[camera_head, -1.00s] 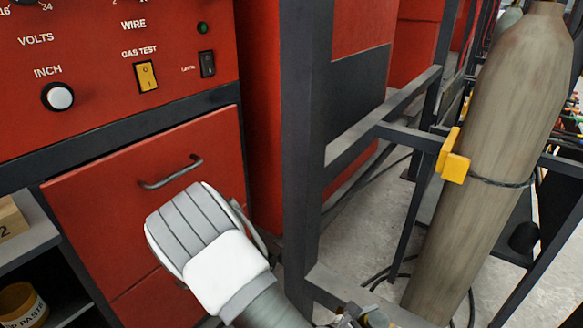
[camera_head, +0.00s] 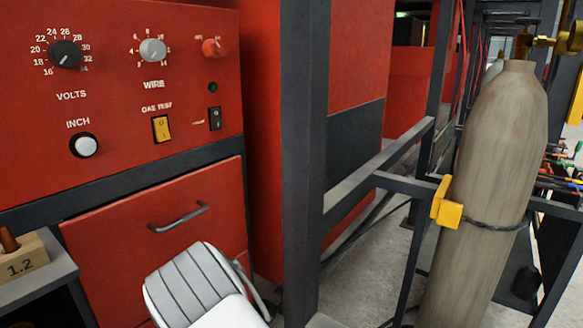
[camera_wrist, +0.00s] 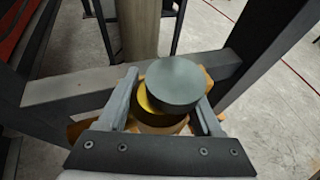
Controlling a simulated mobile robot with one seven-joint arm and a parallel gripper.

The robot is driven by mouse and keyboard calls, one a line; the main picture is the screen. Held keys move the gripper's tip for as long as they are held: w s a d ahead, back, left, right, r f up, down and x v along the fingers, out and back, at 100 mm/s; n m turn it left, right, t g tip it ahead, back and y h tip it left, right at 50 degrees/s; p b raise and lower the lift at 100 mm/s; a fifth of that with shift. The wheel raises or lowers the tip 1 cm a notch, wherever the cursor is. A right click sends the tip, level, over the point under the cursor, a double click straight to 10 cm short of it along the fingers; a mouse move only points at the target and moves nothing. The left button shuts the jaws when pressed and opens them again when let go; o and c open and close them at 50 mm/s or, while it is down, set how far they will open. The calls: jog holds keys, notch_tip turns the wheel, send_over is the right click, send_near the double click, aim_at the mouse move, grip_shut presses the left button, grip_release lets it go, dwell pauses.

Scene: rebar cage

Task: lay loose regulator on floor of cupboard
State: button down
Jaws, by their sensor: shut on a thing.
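In the wrist view my gripper (camera_wrist: 166,98) is shut on the loose regulator (camera_wrist: 174,84). A dark round disc faces the camera, with yellow and brass-coloured parts under it between the two fingers. Its far side is hidden. The head view shows my arm at the bottom, but the gripper and regulator are out of that picture. A red front with a dark bar handle (camera_head: 178,217) is shut below the control panel. I cannot tell whether it belongs to the cupboard; no cupboard floor shows.
A dark steel frame (camera_head: 304,150) stands close to the right of my arm. A tall gas cylinder (camera_head: 496,150) is strapped beside a yellow bracket (camera_head: 446,204). A shelf with a wooden block (camera_head: 22,257) is at lower left. In the wrist view, grey frame bars (camera_wrist: 70,86) lie close around the gripper.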

jog(key=w+a+r+n+t+y+p, duration=0.2)
jog(key=w+r+p, duration=0.4)
jog(key=r, duration=0.5)
jog(key=w+a+r+n+t+y+p, duration=0.2)
jog(key=w+r+p, duration=0.4)
jog(key=r, duration=0.5)
jog(key=shift+a+n+y+p, duration=0.3)
jog(key=shift+a+n+p, duration=0.15)
jog(key=shift+a+n, duration=0.3)
jog(key=shift+d+t, duration=0.1)
jog(key=shift+t, duration=0.2)
notch_tip(320, 180, up, 11)
jog(key=w+n+t+y, duration=0.1)
jog(key=w+n+y, duration=0.1)
jog(key=shift+y, duration=0.3)
jog(key=shift+f+n, duration=0.15)
jog(key=shift+n, duration=0.1)
